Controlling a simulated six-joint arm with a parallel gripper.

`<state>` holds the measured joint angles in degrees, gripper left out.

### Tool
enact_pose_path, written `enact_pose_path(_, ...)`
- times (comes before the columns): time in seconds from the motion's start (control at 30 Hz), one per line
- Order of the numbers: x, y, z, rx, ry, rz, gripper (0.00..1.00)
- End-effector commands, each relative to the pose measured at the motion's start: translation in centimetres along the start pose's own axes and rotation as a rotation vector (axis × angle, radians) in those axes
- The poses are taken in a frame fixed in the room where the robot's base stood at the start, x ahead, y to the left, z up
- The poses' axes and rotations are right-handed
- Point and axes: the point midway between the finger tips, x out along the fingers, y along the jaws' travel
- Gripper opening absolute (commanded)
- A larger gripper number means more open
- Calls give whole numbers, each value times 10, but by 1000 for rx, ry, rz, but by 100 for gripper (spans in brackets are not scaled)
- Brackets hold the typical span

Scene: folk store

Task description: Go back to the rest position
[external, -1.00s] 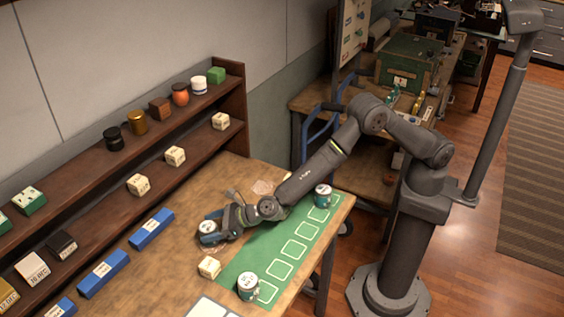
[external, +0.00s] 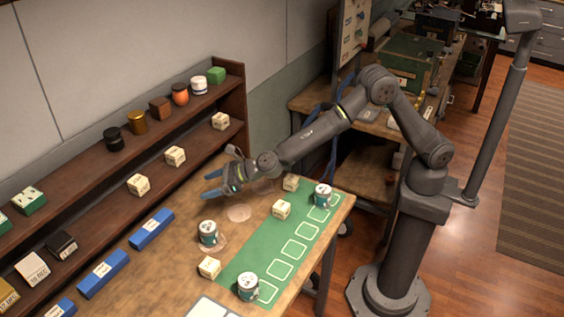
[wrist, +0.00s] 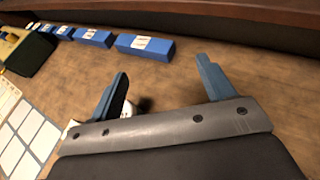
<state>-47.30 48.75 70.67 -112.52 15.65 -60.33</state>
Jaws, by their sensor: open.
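My gripper (external: 212,184) is open and empty, held above the wooden table (external: 172,243) near the shelf, with its fingers pointing left. In the wrist view my gripper (wrist: 165,88) shows two blue fingers spread wide with bare wood between them. A dark tin with a white lid (external: 208,233) stands on the table below my gripper, apart from it. Part of a white lid (wrist: 128,109) shows beside the left finger in the wrist view.
A green mat (external: 262,252) with outlined squares holds two tins (external: 323,195) (external: 248,287) and a cream block (external: 281,209). More cream blocks (external: 209,267) stand nearby. Blue boxes (external: 152,229) line the shelf's foot. The dark wooden shelf (external: 100,205) bounds the far side.

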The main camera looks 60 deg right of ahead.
Motion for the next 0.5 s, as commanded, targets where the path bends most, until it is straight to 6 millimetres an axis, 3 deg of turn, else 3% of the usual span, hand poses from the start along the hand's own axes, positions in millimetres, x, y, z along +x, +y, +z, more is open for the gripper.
enact_pose_path(0.07,-7,-16,8,0,-2,-3,75)
enact_pose_path(0.5,-72,5,-17,81,-1,-197,75)
